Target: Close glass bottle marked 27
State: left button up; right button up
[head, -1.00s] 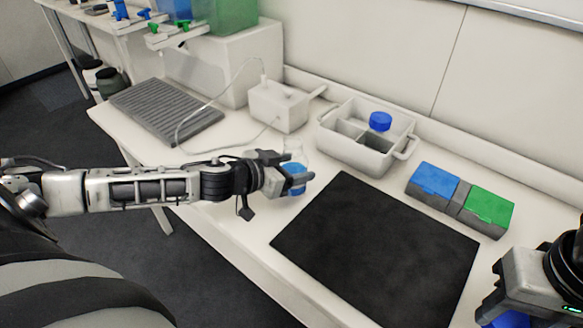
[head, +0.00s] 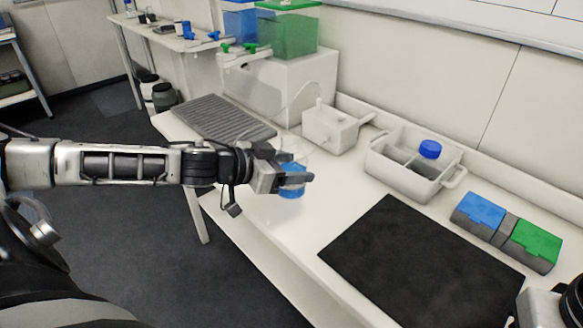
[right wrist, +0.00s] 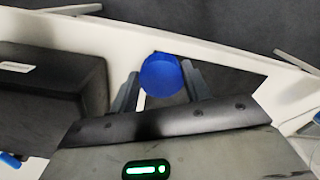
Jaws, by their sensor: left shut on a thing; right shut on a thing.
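My left gripper (head: 294,180) is shut on a clear glass bottle (head: 291,192) with blue liquid, at the table's front edge, left of the black mat. The bottle looks upright and its top shows no cap. I cannot read a number on it. My right gripper (right wrist: 160,84) is shut on a round blue cap (right wrist: 162,75), seen in the right wrist view. In the head view only part of my right arm shows in the bottom right corner, and its fingers are hidden.
The black mat (head: 420,268) lies at front right. A white caddy (head: 400,178) with another blue-capped item (head: 430,149) stands behind it. Blue and green boxes (head: 507,230) are at the right. A grey ribbed rack (head: 220,117) and white device (head: 332,128) are at the back.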

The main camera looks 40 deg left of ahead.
pick_arm(q)
jog(key=o, duration=0.5)
jog(key=c, duration=0.7)
jog(key=shift+o, duration=0.2)
